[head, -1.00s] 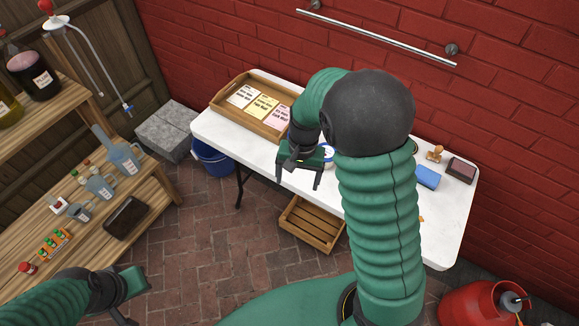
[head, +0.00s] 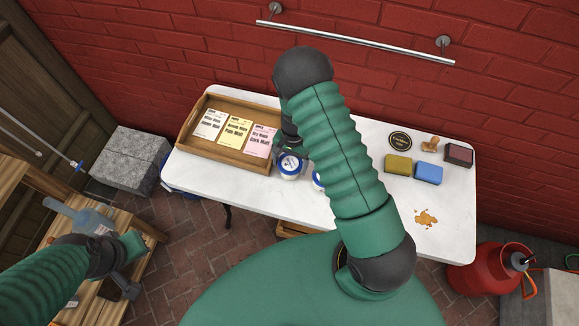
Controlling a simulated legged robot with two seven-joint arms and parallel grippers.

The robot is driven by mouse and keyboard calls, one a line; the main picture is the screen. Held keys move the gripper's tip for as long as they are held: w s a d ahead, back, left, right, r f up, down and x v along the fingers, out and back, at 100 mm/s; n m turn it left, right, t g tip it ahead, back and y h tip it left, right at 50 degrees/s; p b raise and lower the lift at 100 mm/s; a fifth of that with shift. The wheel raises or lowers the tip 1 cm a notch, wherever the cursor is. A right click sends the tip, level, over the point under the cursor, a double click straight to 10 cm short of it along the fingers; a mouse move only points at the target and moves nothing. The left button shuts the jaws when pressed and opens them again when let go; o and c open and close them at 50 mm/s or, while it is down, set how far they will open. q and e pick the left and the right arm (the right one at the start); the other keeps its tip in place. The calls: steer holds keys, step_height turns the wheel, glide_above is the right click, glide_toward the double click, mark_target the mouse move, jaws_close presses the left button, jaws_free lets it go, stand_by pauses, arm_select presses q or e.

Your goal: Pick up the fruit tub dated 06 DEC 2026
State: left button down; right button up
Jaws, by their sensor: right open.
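Two white tubs with blue rims are on the white table (head: 245,190). One tub (head: 289,171) stands just right of the wooden tray. The other tub (head: 317,181) is mostly hidden behind my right arm. No date on either can be read. My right gripper (head: 290,153) is open, pointing down at the far side of the first tub, partly hidden by my arm. Whether it touches the tub cannot be told. My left gripper (head: 127,264) is at lower left over the wooden shelf, away from the tubs; its jaw opening is unclear.
A red gas cylinder (head: 490,270) stands at right.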

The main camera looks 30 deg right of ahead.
steer(key=shift+w+f, duration=0.15)
steer(key=shift+f, duration=0.5)
steer(key=shift+w+d+f, duration=0.15)
steer(key=shift+w+f, duration=0.15)
steer(key=shift+w, duration=0.1)
steer(key=shift+s+d+r, duration=0.1)
steer(key=shift+s, duration=0.15)
steer(key=c, duration=0.6)
steer(key=shift+w+a, duration=0.1)
steer(key=shift+a, duration=0.1)
steer(key=c, duration=0.6)
